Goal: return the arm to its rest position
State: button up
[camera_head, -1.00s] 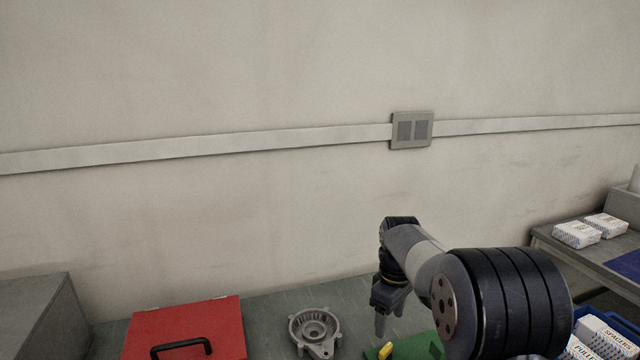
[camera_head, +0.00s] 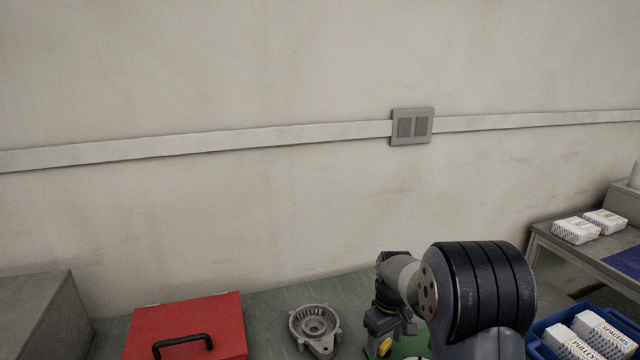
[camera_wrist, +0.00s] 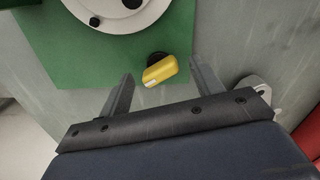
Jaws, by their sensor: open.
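My gripper (camera_wrist: 163,88) is open in the wrist view, with its two fingers apart and nothing held between them. A yellow-ended part (camera_wrist: 159,70) shows between and beyond the fingers, at the edge of a green board (camera_wrist: 60,45); I cannot tell its distance from the fingers. In the head view my arm (camera_head: 400,280) is folded low at the right of centre. The gripper itself is mostly hidden there, with the yellow part (camera_head: 385,347) just below it.
A red toolbox (camera_head: 190,322) with a black handle and a grey metal housing (camera_head: 315,326) stand on the bench left of my arm. A blue crate (camera_head: 540,345) of white boxes is at the right. A side table (camera_head: 570,255) bears two white packs.

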jog(key=m, duration=0.4)
jog(key=shift+m, duration=0.4)
jog(key=m+p, duration=0.1)
jog(key=m, duration=0.9)
jog(key=shift+m+p, duration=0.35)
jog(key=shift+m, duration=0.05)
jog(key=shift+m+p, duration=0.5)
jog(key=shift+m, duration=1.7)
jog(key=shift+r, duration=0.1)
